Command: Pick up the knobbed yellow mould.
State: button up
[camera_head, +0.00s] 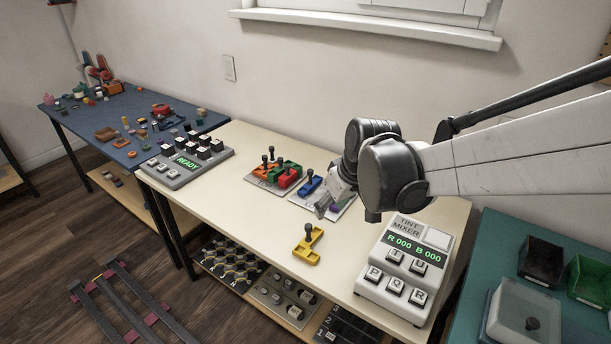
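The knobbed yellow mould (308,246) lies on the cream table near its front edge, left of the tint mixer. It is a flat, angular yellow piece with a dark upright knob on top. My gripper (322,211) is above the table, behind and slightly right of the mould, over the grey plate that holds the blue mould. The gripper is apart from the yellow mould. Its fingers are small and partly hidden by my arm, so whether they are open or shut is unclear.
A tint mixer (408,262) stands right of the mould. Behind it, a plate holds orange, green and red knobbed moulds (283,174), and a blue mould (311,183) sits beside them. A READY keypad box (185,163) is at the left. The table (237,208) is clear left of the mould.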

aim_at(311, 227)
jog(key=shift+n, duration=0.3)
jog(key=x, duration=0.3)
jog(key=b+x, duration=0.1)
jog(key=x, duration=0.3)
jog(key=a+x, duration=0.1)
jog(key=x, duration=0.3)
jog(key=shift+w+a+r, duration=0.15)
jog(key=shift+w+r, duration=0.05)
jog(key=shift+b+x, duration=0.65)
jog(key=shift+x, duration=1.9)
jog(key=shift+a, duration=0.15)
grip_shut()
